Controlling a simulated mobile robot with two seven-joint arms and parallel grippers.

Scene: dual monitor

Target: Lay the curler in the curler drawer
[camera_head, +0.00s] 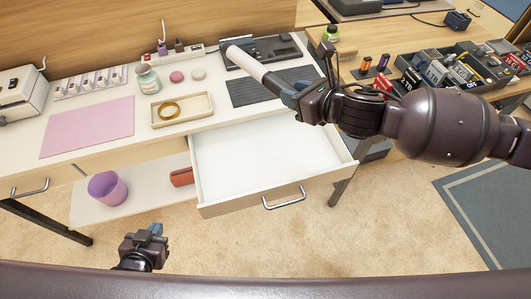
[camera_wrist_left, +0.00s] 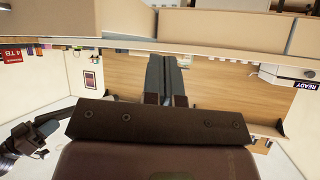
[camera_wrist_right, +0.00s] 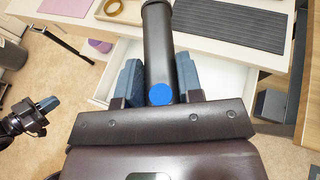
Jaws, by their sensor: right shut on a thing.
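The curler (camera_head: 250,63) is a long rod, pale along its upper side in the head view. It is dark with a blue end cap in the right wrist view (camera_wrist_right: 158,45). My right gripper (camera_head: 290,93) is shut on its near end. The curler points up and left, tilted, over the back of the open drawer and the desk top. The open drawer (camera_head: 255,199) is white inside and looks empty, with a metal handle at its front. My left gripper (camera_head: 152,233) is low, left of the drawer, with its fingers together (camera_wrist_left: 167,75) and empty.
A dark ribbed mat (camera_head: 270,86) and a tray with a gold ring (camera_head: 205,104) lie behind the drawer. A pink mat (camera_head: 88,127) is at left. A purple cup (camera_head: 107,188) stands on the lower shelf. A second table with a parts bin (camera_head: 460,65) is at right.

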